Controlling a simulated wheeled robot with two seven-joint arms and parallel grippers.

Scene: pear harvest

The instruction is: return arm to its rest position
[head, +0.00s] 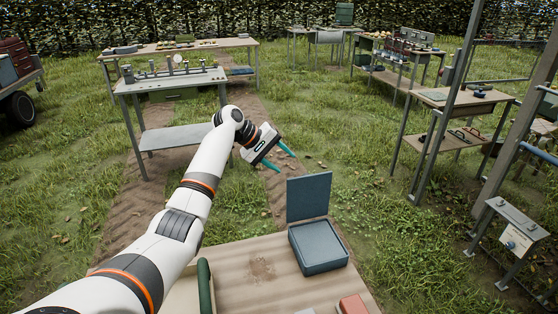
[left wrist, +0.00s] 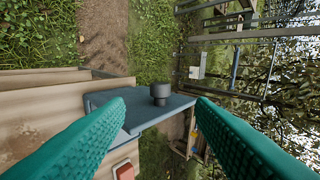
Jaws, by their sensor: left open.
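My left arm reaches in from the lower left in the head view. My left gripper (head: 284,162) is open, its teal fingers spread and nothing between them. It hangs in the air beyond the blue-grey box (head: 318,262), above and left of the box's raised lid (head: 309,197). In the left wrist view both fingers of the left gripper (left wrist: 160,108) are spread wide. A blue-grey panel (left wrist: 140,115) with a dark round knob (left wrist: 160,92) shows past them, apart from the fingertips. My right gripper is not in view.
The box stands on a wooden tabletop (head: 258,268) with a red block (head: 352,304) at its front edge. A metal bench (head: 170,82) with instruments stands behind my arm. A shelf table (head: 460,97) and posts stand at right. Grass lies between.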

